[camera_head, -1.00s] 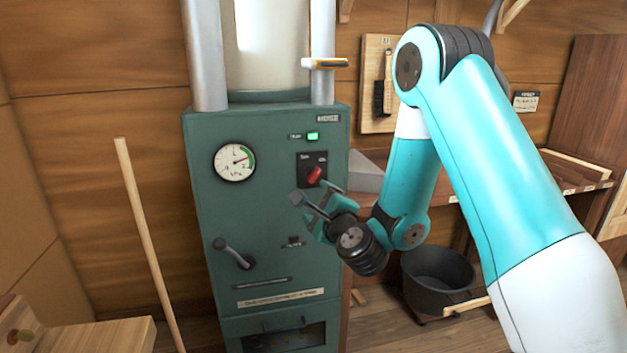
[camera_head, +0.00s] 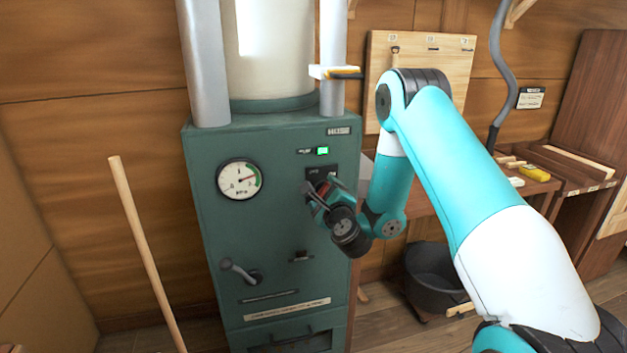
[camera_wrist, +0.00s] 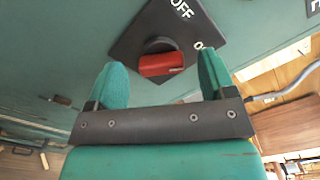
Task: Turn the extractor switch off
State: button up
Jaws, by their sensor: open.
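The extractor switch is a red rotary handle (camera_wrist: 160,65) on a black square plate (camera_wrist: 190,30) marked OFF and another label that is partly cut off. In the wrist view it lies between and just beyond my open fingertips, apart from them as far as I can see. In the head view the switch plate (camera_head: 316,172) is on the upper right of the green extractor cabinet (camera_head: 205,230), and my gripper (camera_head: 324,190) covers most of it. A small green lamp (camera_head: 322,151) is lit above the plate. My gripper also shows in the wrist view (camera_wrist: 160,80), open and empty.
A round gauge (camera_head: 239,179) and a grey lever (camera_head: 240,272) are on the cabinet front. A wooden pole (camera_head: 147,255) leans at left. A black bucket (camera_head: 432,275) stands right of the cabinet, below a wooden bench (camera_head: 425,200).

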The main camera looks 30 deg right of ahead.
jog(key=shift+x, duration=0.85)
jog(key=c, duration=0.9)
jog(key=shift+c, duration=0.2)
jog(key=shift+n, duration=0.4)
jog(key=n+p, duration=0.2)
jog(key=n, duration=0.3)
jog(key=shift+a+f, duration=0.1)
jog(key=shift+f, duration=0.05)
jog(key=n, duration=0.2)
jog(key=n+p, duration=0.1)
jog(key=n, duration=0.3)
jog(key=shift+f, duration=0.25)
jog(key=shift+s+f, duration=0.1)
jog(key=o, duration=0.9)
